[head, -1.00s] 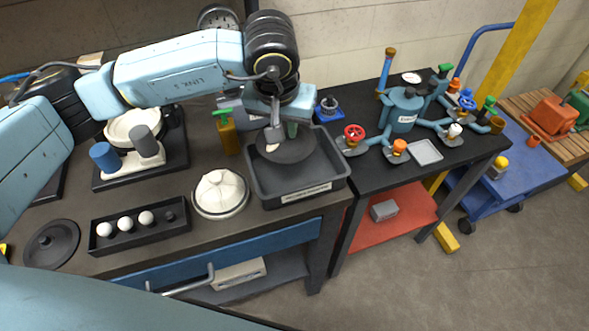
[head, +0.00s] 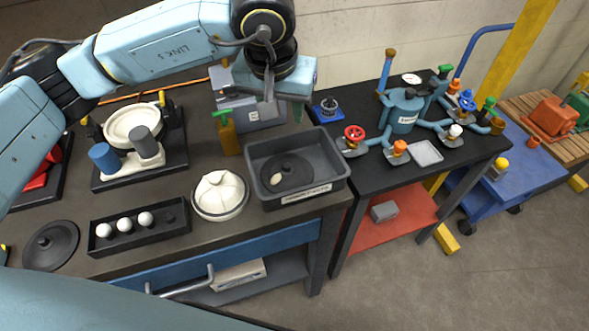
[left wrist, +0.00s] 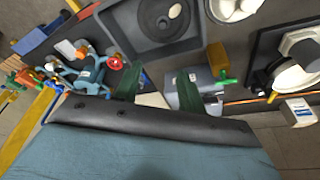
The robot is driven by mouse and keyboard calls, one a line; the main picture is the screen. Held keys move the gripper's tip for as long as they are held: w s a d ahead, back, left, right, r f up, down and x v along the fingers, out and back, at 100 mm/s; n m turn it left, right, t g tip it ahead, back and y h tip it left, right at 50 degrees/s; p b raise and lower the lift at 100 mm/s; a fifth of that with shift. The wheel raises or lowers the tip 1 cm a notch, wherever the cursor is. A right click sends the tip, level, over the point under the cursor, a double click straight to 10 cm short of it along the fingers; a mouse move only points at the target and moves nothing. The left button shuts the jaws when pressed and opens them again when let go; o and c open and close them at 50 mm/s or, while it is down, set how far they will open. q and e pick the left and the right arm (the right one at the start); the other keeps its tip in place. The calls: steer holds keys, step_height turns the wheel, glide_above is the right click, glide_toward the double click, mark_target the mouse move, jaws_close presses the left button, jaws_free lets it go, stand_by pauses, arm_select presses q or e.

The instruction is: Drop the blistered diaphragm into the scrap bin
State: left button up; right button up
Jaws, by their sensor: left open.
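The blistered diaphragm (head: 296,176), a dark round disc with a pale bump near its edge, lies inside the grey scrap bin (head: 329,152), on the bin floor. It also shows in the left wrist view (left wrist: 157,24), with its centre knob. My left gripper (head: 283,108) is open and empty above the bin's back edge, apart from the disc. Its two green fingers stand apart in the left wrist view (left wrist: 158,92). My right gripper is not in view.
Another dark disc (head: 50,246) lies at the bench's front left. A tray with white balls (head: 168,238), a pale ribbed dome (head: 221,193) and a green-topped yellow bottle (head: 228,138) stand left of the bin. A valve manifold (head: 404,110) stands on the right table.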

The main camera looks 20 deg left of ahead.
arm_select(q)
steer(key=v, duration=0.7)
steer(key=shift+r, duration=0.35)
steer(key=shift+s, duration=0.1)
